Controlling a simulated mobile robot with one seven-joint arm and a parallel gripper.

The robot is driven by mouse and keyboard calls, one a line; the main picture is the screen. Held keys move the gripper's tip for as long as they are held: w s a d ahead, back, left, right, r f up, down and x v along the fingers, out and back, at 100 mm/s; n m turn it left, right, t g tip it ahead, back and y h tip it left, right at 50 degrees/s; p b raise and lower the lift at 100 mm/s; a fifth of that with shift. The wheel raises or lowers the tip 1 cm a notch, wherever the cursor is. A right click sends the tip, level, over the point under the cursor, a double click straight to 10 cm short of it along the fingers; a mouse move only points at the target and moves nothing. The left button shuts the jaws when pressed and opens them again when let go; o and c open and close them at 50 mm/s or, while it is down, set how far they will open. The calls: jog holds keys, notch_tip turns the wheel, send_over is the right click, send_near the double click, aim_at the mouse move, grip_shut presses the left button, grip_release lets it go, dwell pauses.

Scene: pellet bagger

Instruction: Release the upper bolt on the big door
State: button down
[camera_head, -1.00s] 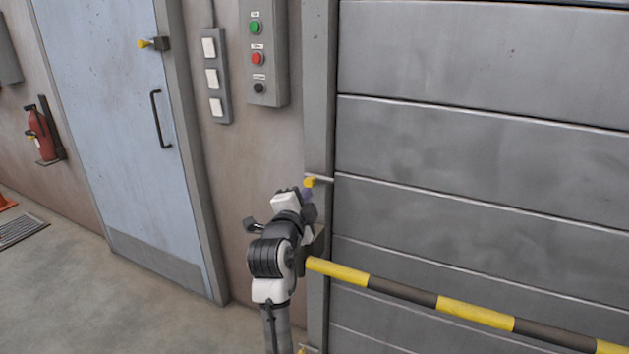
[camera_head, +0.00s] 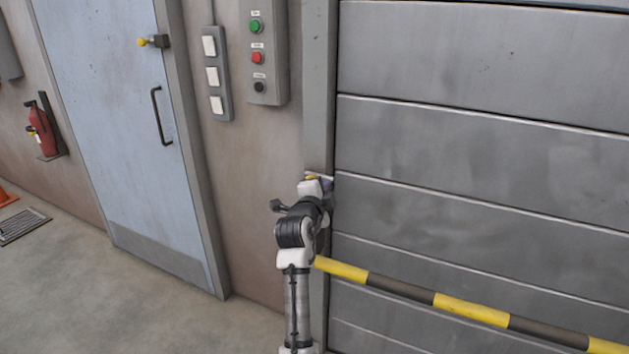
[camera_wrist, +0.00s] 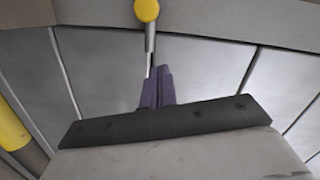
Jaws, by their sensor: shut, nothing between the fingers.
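The big door (camera_head: 480,130) is a grey panelled shutter at the right of the head view. Its upper bolt has a yellow knob (camera_head: 311,177) at the door's left frame, partly hidden behind my arm. In the wrist view the same yellow knob (camera_wrist: 147,10) is at the top edge, with a thin grey rod running from it toward my fingers. My gripper (camera_wrist: 158,70) has its two purple fingers together and empty, just by the rod's end. I cannot tell whether they touch it. In the head view my gripper (camera_head: 327,185) is mostly hidden by my wrist.
A yellow and black striped bar (camera_head: 400,288) crosses in front of the door, close to my arm. A control box (camera_head: 267,50) and white switches (camera_head: 213,75) are on the wall.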

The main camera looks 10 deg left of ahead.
aim_at(306, 173)
jog(key=w+a, duration=0.1)
jog(key=w+a+f+p, duration=0.1)
jog(key=w+a, duration=0.1)
jog(key=shift+w+f+p, duration=0.25)
jog(key=shift+w+p, duration=0.05)
jog(key=shift+w, duration=0.05)
jog(key=a+b, duration=0.1)
jog(key=b, duration=0.1)
jog(key=w+a+b, duration=0.1)
jog(key=a+b, duration=0.3)
jog(key=shift+w, duration=0.3)
dwell(0.4)
